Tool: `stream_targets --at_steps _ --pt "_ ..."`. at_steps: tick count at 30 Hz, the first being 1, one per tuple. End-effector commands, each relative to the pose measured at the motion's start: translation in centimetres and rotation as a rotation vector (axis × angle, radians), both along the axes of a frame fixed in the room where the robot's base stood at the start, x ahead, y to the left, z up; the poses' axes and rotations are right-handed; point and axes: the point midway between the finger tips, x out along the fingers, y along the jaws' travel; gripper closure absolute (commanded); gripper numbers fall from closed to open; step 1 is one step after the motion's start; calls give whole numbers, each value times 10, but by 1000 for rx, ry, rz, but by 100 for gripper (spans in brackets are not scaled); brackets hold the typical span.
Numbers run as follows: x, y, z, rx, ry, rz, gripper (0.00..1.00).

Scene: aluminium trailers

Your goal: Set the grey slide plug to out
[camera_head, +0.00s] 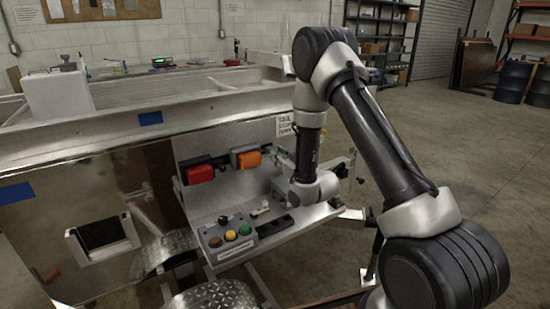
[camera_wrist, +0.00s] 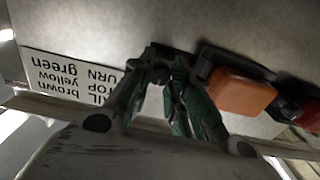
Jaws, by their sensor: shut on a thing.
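My gripper (camera_wrist: 161,74) is shut on a small dark grey part at the trailer's upright plate, just beside the orange block; I take this part to be the grey slide plug (camera_wrist: 168,54). The fingers hide most of it, so I cannot tell how far it stands out. In the head view my gripper (camera_head: 279,154) reaches in at the right end of the row, right of the orange block (camera_head: 249,159). The orange block also shows in the wrist view (camera_wrist: 241,92), on a black mount.
A red block (camera_head: 200,174) sits left of the orange one. A grey button box (camera_head: 228,238) with coloured buttons stands on the shelf below. A wire-colour label (camera_wrist: 72,75) is beside my fingers. Open floor (camera_head: 450,150) lies to the right.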

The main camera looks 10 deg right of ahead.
Motion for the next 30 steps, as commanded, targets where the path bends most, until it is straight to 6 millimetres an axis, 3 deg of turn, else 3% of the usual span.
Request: stream_targets --at_steps 3,4,6,16,30 --pt "1 -3 0 0 0 -8 100" --pt "1 -3 0 0 0 -8 78" --pt "1 -3 0 0 0 -8 70" --pt "-4 -4 0 0 0 -6 70" --pt "-68 -25 0 -1 1 -8 70"
